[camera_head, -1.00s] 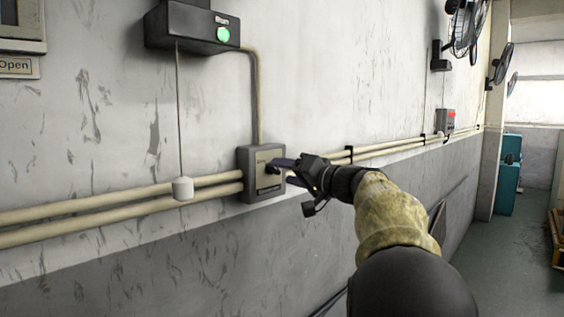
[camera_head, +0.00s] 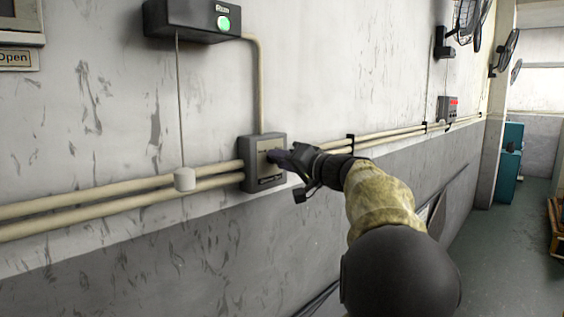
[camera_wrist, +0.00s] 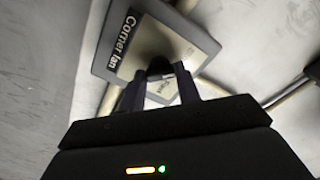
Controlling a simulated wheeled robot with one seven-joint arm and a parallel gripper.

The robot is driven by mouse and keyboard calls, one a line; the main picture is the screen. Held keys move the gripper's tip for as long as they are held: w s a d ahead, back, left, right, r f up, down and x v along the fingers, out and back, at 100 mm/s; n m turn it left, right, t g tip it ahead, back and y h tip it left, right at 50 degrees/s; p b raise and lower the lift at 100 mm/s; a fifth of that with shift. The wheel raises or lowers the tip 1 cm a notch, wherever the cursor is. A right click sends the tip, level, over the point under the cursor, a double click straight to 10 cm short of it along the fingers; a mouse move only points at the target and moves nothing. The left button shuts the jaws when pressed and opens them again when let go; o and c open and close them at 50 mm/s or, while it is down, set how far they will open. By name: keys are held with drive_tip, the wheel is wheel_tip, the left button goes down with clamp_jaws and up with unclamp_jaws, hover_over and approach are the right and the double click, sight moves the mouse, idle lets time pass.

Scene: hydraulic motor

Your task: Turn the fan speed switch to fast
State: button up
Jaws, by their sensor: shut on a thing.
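The fan speed switch box (camera_head: 248,162) is a grey box with a beige face, fixed to the wall on the conduits. In the wrist view its plate (camera_wrist: 128,58) carries a "Corner fan" label and a small label near the knob that seems to read "Fast". A dark knob (camera_wrist: 159,66) stands out from the plate. My gripper (camera_head: 274,157) reaches the box from the right. In the wrist view my gripper's two fingers (camera_wrist: 160,88) are on either side of the knob and shut on it. The knob's exact pointing direction is hard to tell.
A black box (camera_head: 190,18) with a green light labelled "Run" hangs above, with a pull cord ending in a white weight (camera_head: 185,179) left of the switch. Beige conduits (camera_head: 110,198) run along the wall. Wall fans (camera_head: 467,20) are at the upper right.

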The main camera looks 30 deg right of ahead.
drive_tip(key=shift+f, duration=0.2)
drive_tip(key=m+b, duration=0.2)
drive_tip(key=m, duration=0.1)
drive_tip(key=shift+f+m+b, duration=0.1)
drive_tip(key=shift+m+b, duration=0.2)
drive_tip(key=m+b, duration=0.1)
drive_tip(key=m, duration=0.9)
drive_tip(key=shift+m+p, duration=0.5)
drive_tip(key=shift+m, duration=1.7)
